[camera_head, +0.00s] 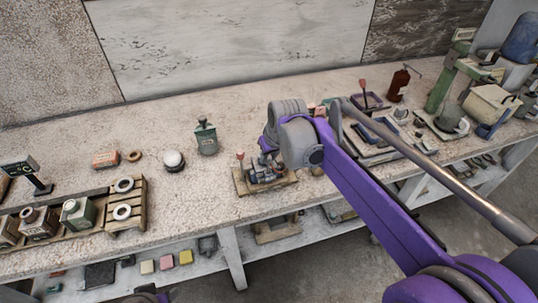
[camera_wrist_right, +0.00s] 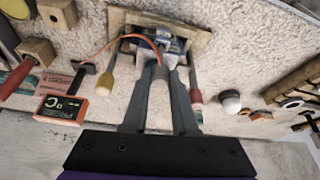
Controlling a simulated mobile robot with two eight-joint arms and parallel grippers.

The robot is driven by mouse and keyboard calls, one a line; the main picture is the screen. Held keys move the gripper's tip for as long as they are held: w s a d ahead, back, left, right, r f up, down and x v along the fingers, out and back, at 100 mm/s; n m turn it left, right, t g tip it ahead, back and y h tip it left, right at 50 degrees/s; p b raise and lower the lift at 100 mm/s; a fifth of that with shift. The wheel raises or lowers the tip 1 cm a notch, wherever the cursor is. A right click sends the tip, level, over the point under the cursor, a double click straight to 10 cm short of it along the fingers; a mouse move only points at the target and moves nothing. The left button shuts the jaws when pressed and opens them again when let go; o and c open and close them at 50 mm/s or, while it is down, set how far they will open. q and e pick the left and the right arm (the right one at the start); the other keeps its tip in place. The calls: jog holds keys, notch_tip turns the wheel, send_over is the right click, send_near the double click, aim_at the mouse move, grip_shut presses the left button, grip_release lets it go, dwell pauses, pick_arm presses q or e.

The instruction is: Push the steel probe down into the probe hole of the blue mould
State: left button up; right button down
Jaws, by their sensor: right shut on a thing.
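In the wrist view, the blue mould (camera_wrist_right: 172,44) sits on a wooden board (camera_wrist_right: 197,40), partly hidden behind my fingers. My right gripper (camera_wrist_right: 160,74) is shut on the grey steel probe (camera_wrist_right: 159,66), right over the mould. An orange cable (camera_wrist_right: 125,38) runs off from the probe to the left. The probe's tip and the hole are hidden, so I cannot tell how deep it sits. In the head view, the mould (camera_head: 265,171) stands on its board beside my purple right wrist. A dark and purple part, perhaps my left gripper (camera_head: 148,295), just shows at the bottom edge.
In the head view, a green press (camera_head: 207,140) stands behind and a wooden rack (camera_head: 103,228) left.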

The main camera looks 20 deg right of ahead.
jog(key=shift+f+b, duration=0.4)
jog(key=shift+f, duration=0.4)
jog(key=c, duration=0.6)
grip_release()
jog(key=shift+r, duration=0.15)
jog(key=shift+r+p, duration=1.35)
jog(key=shift+r, duration=0.6)
